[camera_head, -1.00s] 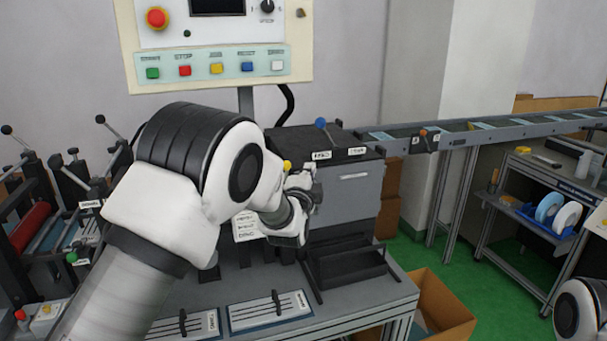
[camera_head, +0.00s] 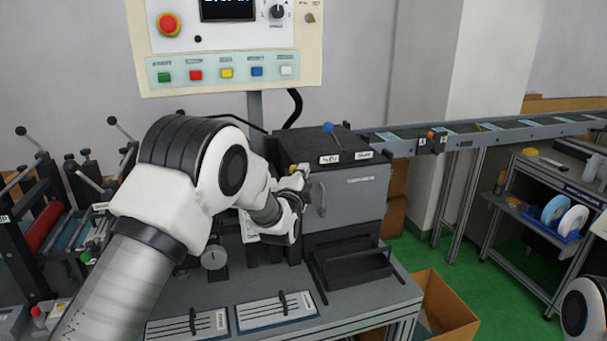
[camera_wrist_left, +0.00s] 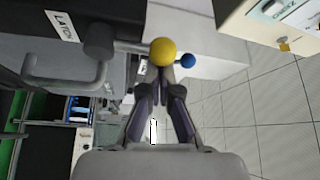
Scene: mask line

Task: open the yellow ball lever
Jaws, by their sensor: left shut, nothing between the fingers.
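The yellow ball lever has a round yellow knob (camera_wrist_left: 163,51) on a thin rod from a dark grey pivot, beside a label reading like "LATCH". In the head view the yellow knob (camera_head: 303,167) is small, at the upper left front edge of the grey box (camera_head: 350,195). My left gripper (camera_wrist_left: 160,72) is shut and empty, its fingertips right at the knob in the left wrist view; I cannot tell whether they touch it. In the head view the left gripper (camera_head: 297,187) is in front of the box's left side and partly hides the lever. My right gripper is out of view.
A blue ball lever (camera_head: 328,127) stands on the box top. A grey handle (camera_wrist_left: 75,75) is close beside the left gripper. A control panel (camera_head: 235,70) hangs above, and a conveyor (camera_head: 490,130) runs right. Flat plates (camera_head: 275,311) lie at the bench front.

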